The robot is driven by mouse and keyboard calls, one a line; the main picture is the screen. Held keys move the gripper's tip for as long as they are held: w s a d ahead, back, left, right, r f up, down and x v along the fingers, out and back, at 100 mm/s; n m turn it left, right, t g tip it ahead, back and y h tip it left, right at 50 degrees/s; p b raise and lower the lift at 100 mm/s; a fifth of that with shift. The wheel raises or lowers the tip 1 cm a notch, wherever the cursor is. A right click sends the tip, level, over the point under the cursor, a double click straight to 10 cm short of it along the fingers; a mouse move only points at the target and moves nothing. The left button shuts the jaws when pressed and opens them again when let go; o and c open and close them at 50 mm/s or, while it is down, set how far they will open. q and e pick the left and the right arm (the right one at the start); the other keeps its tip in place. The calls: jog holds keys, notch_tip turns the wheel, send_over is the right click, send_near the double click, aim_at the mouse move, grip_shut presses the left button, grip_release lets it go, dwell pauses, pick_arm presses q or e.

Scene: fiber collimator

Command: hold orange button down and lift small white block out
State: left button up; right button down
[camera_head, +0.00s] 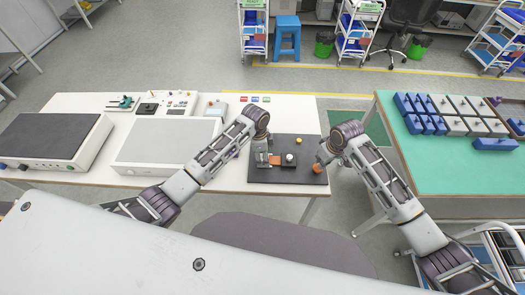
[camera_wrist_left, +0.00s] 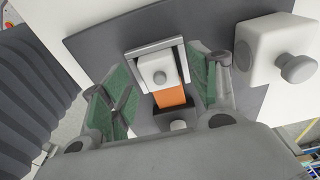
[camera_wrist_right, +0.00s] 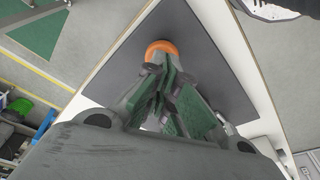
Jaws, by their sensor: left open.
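The small white block (camera_wrist_left: 157,72) with a round knob sits inside a grey bracket (camera_wrist_left: 150,47) in the left wrist view. An orange strip (camera_wrist_left: 171,98) lies just beside the block. My left gripper (camera_wrist_left: 163,88) is open, its fingers on either side of the bracket; in the head view it (camera_head: 263,153) is over the left part of the dark board (camera_head: 287,178). The round orange button (camera_wrist_right: 160,46) is at the fingertips of my right gripper (camera_wrist_right: 160,66), whose fingers are closed together. It also shows in the head view (camera_head: 316,168). Whether the tips press it I cannot tell.
A larger white block (camera_wrist_left: 272,52) with a knob stands right of the left fingers. A yellow knob (camera_head: 299,140) is at the board's back. White instruments (camera_head: 165,143) stand left on the white table. A green table (camera_head: 450,155) with blue and white blocks stands at the right.

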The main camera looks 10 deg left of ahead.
pick_arm(q)
jog(key=shift+f, duration=0.4)
jog(key=c, duration=1.1)
pick_arm(e)
jog(key=shift+s+f, duration=0.1)
jog(key=shift+f, duration=1.35)
dwell(0.5)
pick_arm(q)
jog(key=shift+r, duration=2)
dwell(1.2)
jog(key=shift+r, duration=1.9)
jog(key=shift+r, duration=0.1)
